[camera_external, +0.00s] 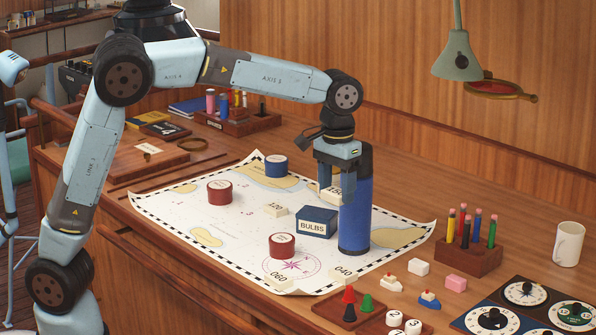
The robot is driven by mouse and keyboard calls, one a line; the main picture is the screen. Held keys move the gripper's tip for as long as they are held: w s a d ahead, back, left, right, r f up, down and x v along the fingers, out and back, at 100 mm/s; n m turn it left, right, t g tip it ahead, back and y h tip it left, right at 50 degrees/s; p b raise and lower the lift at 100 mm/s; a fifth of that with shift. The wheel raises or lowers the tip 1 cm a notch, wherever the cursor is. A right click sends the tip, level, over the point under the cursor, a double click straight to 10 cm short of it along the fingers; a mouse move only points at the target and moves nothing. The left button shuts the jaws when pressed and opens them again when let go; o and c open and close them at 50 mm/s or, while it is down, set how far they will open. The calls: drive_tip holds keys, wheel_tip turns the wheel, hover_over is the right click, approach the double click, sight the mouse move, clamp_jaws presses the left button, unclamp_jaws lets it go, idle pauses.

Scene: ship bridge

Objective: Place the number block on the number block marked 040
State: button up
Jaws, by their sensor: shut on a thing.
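My gripper (335,188) points down over the chart and is shut on a cream number block (328,193). A finger partly covers the block, so I cannot read its number surely. The block is held above the chart, behind the blue BULBS box as seen here. The block marked 040 (344,276) lies at the chart's front edge, nearer the camera and clear of my gripper. Other number blocks are 120 (275,209) in the middle of the chart and 060 (279,281) at its front edge.
A tall blue cylinder (355,225) stands close beside my gripper, next to the BULBS box (316,223). Red and blue round tins (282,246) stand on the chart (180,212). A red tray with pawns (350,308) lies just in front of 040. A pencil holder (467,258) stands right.

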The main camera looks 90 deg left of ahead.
drive_tip(key=s+d+f, duration=0.2)
drive_tip(key=s, duration=0.4)
drive_tip(key=s+d+f, duration=0.1)
drive_tip(key=s+f, duration=0.1)
drive_tip(key=s, duration=0.3)
hover_over(344, 271)
drive_tip(key=f, duration=0.9)
drive_tip(key=shift+s, duration=0.25)
drive_tip(key=shift+w+f, duration=0.25)
drive_tip(key=shift+f, duration=1.55)
drive_tip(key=shift+f, duration=0.15)
drive_tip(key=o, duration=1)
